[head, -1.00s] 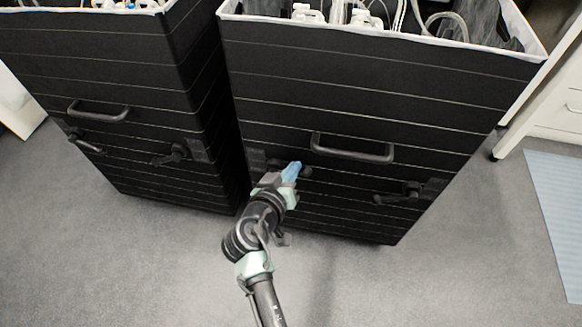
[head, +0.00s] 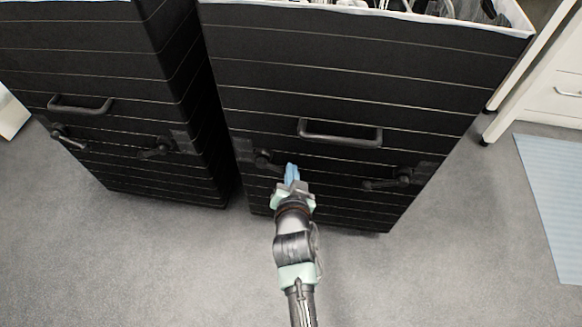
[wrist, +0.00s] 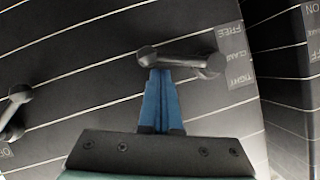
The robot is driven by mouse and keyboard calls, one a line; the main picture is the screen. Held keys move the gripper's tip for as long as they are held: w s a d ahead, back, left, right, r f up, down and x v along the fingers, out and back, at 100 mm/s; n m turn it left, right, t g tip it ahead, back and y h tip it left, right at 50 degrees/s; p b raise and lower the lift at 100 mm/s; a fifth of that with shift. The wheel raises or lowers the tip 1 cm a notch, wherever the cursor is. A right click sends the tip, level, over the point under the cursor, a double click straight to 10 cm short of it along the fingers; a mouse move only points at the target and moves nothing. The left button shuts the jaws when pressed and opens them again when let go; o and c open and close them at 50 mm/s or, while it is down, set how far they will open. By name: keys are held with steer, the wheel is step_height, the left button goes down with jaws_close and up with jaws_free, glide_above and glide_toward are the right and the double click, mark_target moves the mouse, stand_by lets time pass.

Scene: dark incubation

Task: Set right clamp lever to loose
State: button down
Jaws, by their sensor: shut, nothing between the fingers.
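My right cabinet view shows a black striped cabinet (head: 345,95) with two dark levers low on its front. The left lever (head: 264,159) is partly behind my gripper. My gripper (head: 291,170) has blue fingers, shut and empty, at this lever's free end. In the wrist view the same lever (wrist: 185,60) lies nearly level across the picture, its knob beside the blue fingertips (wrist: 160,76); whether they touch is unclear. A grey plate (wrist: 235,55) by its pivot reads FREE, CLAMP, TIGHT, upside down. The cabinet's right lever (head: 400,179) points left; it also shows at the wrist view's left edge (wrist: 14,110).
A pull handle (head: 340,133) sits above the levers. A second black cabinet (head: 85,75) stands to the left, with its own handle (head: 80,104) and two levers (head: 68,137) (head: 157,148). Grey floor is clear in front; a blue mat (head: 555,195) lies at right.

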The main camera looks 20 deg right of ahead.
steer(key=shift+f, duration=0.45)
steer(key=shift+a+f, duration=0.1)
steer(key=shift+f, duration=0.05)
stand_by(0.3)
steer(key=r+p, duration=0.1)
steer(key=d+r+p, duration=0.1)
steer(key=r, duration=0.1)
steer(key=d+r+p, duration=0.1)
steer(key=p, duration=0.1)
steer(key=shift+s+r, duration=0.15)
steer(key=shift+r, duration=0.2)
steer(key=f+p+v, duration=0.1)
steer(key=p+v, duration=0.2)
steer(key=v, duration=0.6)
steer(key=shift+s, duration=0.5)
steer(key=shift+r, duration=0.15)
